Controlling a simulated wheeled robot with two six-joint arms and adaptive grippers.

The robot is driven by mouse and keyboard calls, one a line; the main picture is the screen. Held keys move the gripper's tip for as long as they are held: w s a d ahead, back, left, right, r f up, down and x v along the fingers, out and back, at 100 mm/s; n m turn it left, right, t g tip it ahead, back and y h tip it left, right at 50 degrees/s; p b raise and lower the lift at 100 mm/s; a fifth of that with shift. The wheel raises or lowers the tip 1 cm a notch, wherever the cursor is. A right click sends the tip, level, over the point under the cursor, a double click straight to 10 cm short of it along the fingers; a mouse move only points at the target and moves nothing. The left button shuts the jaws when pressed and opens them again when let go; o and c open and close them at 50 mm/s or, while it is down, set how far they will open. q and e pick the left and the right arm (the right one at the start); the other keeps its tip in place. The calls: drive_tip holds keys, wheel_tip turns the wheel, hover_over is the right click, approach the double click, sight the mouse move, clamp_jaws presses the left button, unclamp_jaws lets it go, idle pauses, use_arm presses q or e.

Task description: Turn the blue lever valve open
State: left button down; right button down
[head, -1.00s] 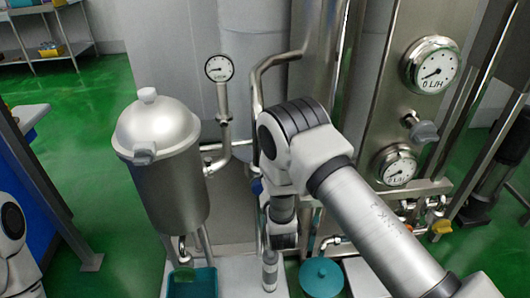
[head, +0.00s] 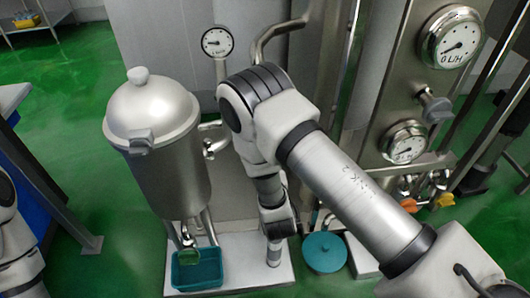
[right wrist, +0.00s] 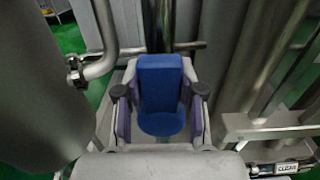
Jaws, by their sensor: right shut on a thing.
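The blue lever (right wrist: 161,78) of the valve is in the middle of the right wrist view, a broad blue handle with a rounded near end. My right gripper (right wrist: 161,98) has one finger on each side of it and is shut on it. In the head view my right arm reaches across the middle and hides both the lever and the gripper. I cannot tell from these frames how far the lever is turned. My left gripper is out of view; only a bit of my left arm shows at the left edge.
A steel lidded tank (head: 155,150) stands left of my right arm, with a teal tray (head: 197,268) below. A round gauge (head: 217,41) and steel pipes are behind. A panel with gauges (head: 451,38) is at right. A teal round lid (head: 324,252) lies near the arm's foot.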

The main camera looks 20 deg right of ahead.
drive_tip(key=c, duration=0.7)
unclamp_jaws()
wheel_tip(320, 180, up, 10)
drive_tip(key=shift+f, duration=0.1)
